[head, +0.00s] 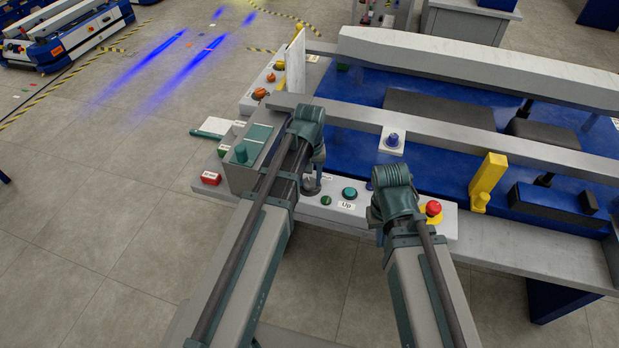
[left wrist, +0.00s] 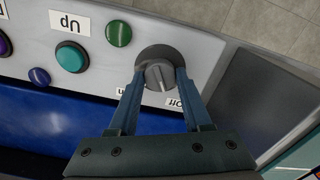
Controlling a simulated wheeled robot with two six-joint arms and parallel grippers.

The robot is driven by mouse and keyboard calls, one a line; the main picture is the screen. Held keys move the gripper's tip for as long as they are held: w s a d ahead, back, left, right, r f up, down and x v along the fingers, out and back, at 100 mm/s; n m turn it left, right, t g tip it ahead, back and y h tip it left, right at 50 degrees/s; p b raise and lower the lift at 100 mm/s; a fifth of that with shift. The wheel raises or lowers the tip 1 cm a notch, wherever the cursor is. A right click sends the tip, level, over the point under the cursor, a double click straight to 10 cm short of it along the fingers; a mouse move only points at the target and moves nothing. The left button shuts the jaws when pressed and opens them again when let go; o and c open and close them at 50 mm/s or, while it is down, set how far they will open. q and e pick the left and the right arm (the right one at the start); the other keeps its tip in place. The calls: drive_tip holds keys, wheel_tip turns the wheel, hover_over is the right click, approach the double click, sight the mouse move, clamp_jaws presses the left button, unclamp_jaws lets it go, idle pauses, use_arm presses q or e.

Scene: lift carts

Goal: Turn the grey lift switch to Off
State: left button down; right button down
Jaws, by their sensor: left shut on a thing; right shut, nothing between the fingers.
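The grey lift switch (left wrist: 158,74) is a round rotary knob on the light grey panel, with a white pointer line. My left gripper (left wrist: 160,80) is shut on it, one finger on each side. The pointer is directed toward the fingers' base, slightly to the "Off" label (left wrist: 175,102) side; the "On" label (left wrist: 124,91) is partly hidden by a finger. In the head view the switch (head: 311,187) is mostly hidden under my left gripper (head: 312,174). My right gripper (head: 385,222) is above the panel near the red button, its fingertips hidden.
The panel also has a green button (head: 326,200), a teal button (head: 349,193) labelled "Up" and a red emergency button (head: 433,208) on yellow. A teal-topped box (head: 250,146) stands left of the switch. Grey rails cross the blue lift bed (head: 360,88).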

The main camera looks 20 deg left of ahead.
sight(310, 182)
use_arm(q)
drive_tip(key=shift+c, duration=1.7)
unclamp_jaws()
wheel_tip(310, 182, up, 14)
drive_tip(key=p, duration=1.3)
drive_tip(key=shift+p, duration=0.4)
drive_tip(key=shift+f, duration=0.15)
drive_tip(key=s+d+m+y, duration=0.1)
drive_tip(key=s+d+m, duration=0.6)
drive_tip(key=s+d, duration=0.3)
drive_tip(key=s, duration=0.4)
drive_tip(key=shift+s+d, duration=0.2)
